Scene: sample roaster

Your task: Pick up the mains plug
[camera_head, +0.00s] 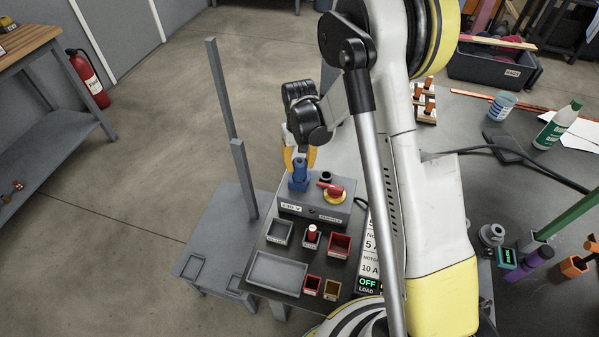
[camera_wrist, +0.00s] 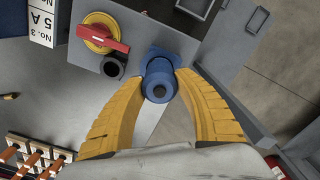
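The blue mains plug (camera_head: 299,173) stands upright in a blue socket on top of the grey control box (camera_head: 311,212). In the wrist view the plug (camera_wrist: 159,82) is seen end-on, with the blue socket base (camera_wrist: 157,55) behind it. My gripper (camera_wrist: 162,76) has its two yellow fingers on either side of the plug, tips close against it. Whether they press on it or leave a small gap I cannot tell. In the head view my gripper (camera_head: 299,160) is above the plug, its fingers partly hidden by the wrist.
A red rotary switch (camera_wrist: 99,38) on a yellow disc and a black round fitting (camera_wrist: 113,66) sit beside the plug. Small open bins (camera_head: 340,244) and a grey tray (camera_head: 277,273) lie in front. A grey post (camera_head: 245,180) rises at left.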

